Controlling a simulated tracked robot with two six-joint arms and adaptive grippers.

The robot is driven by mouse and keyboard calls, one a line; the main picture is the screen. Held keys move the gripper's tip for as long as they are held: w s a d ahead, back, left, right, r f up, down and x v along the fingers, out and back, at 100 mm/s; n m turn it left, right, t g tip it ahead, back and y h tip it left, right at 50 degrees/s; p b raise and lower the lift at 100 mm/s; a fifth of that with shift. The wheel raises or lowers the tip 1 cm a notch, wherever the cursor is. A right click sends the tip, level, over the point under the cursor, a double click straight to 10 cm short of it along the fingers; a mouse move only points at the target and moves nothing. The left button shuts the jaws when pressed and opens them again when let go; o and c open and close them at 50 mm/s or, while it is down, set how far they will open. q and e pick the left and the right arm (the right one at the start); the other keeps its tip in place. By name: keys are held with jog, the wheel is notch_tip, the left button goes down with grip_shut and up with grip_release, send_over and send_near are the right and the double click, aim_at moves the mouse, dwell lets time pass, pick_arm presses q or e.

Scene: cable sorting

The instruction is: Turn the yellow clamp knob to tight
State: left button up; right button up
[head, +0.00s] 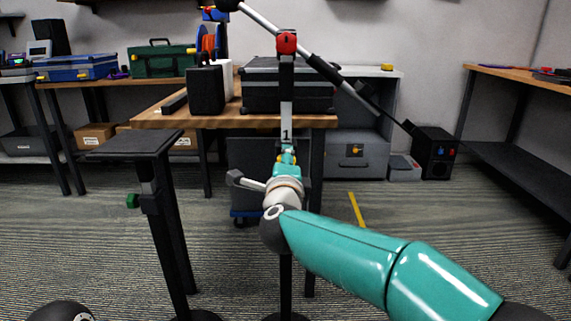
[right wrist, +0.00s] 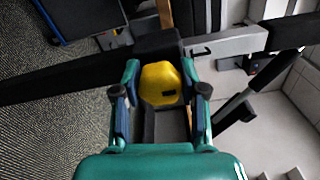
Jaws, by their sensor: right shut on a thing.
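The yellow clamp knob (right wrist: 160,83) sits between the two fingers of my right gripper (right wrist: 161,93) in the right wrist view, with a finger at each side. The gripper is shut on it. In the head view my right gripper (head: 287,168) reaches the front of the grey upright post marked 1 (head: 286,107), and the knob is mostly hidden behind it. The knob's turn position and any tight mark cannot be made out. My left gripper is not in view.
A red knob (head: 286,43) sits at the post's top, beside a slanted pole (head: 327,71). A dark stand with a green knob (head: 133,201) is at left. Behind is a wooden table (head: 160,118) with black cases (head: 206,90). The striped floor at right is mostly clear.

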jog(key=o, duration=1.2)
jog(key=shift+w+d+f, duration=0.1)
jog(key=shift+d+f, duration=0.05)
jog(key=shift+f, duration=0.2)
jog(key=shift+c, duration=0.2)
jog(key=shift+r, duration=0.15)
jog(key=s, duration=1.2)
